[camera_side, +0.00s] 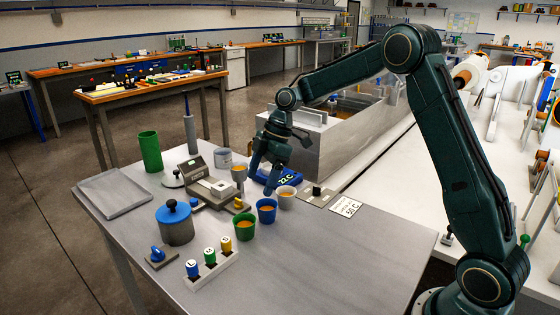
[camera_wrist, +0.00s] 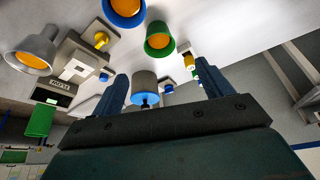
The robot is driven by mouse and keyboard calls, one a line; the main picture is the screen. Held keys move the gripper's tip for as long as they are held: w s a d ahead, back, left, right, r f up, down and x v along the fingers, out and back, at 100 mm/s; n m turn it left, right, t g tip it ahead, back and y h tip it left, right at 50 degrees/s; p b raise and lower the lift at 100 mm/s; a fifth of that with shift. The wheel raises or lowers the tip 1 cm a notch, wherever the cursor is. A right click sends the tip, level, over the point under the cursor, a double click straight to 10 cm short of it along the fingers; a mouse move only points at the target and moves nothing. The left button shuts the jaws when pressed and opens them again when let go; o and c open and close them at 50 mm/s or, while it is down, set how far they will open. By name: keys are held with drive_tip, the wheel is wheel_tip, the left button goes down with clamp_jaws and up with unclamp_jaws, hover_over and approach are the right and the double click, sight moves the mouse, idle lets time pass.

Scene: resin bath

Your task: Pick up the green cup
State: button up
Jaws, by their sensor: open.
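The green cup (camera_side: 244,232) stands upright on the grey table with orange-yellow content in it. In the wrist view the green cup (camera_wrist: 159,48) appears beyond the fingertips, between their directions. My gripper (camera_side: 269,188) is open and above the table, behind and to the right of the green cup in the side view. Its two fingers (camera_wrist: 164,74) show apart in the wrist view with nothing gripped. A blue cup (camera_side: 266,216) with similar content stands just right of the green cup. A taller green cylinder (camera_side: 150,152) stands at the table's back left.
A lidded grey pot (camera_side: 176,229) and a rack of small bottles (camera_side: 212,269) stand left and in front. A scale (camera_side: 207,188) and a metal tray (camera_side: 113,194) lie farther back. The table's front right is clear.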

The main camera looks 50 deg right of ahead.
approach(238, 236)
drive_tip(key=shift+w+d+f, duration=0.2)
drive_tip(key=shift+d+f, duration=0.15)
drive_tip(key=shift+d, duration=0.15)
drive_tip(key=shift+x, duration=2.55)
drive_tip(key=shift+w, duration=0.1)
drive_tip(key=c, duration=1.1)
drive_tip(key=shift+o, duration=0.2)
drive_tip(key=shift+r, duration=0.2)
wheel_tip(238, 236, up, 20)
drive_tip(key=shift+f, duration=0.15)
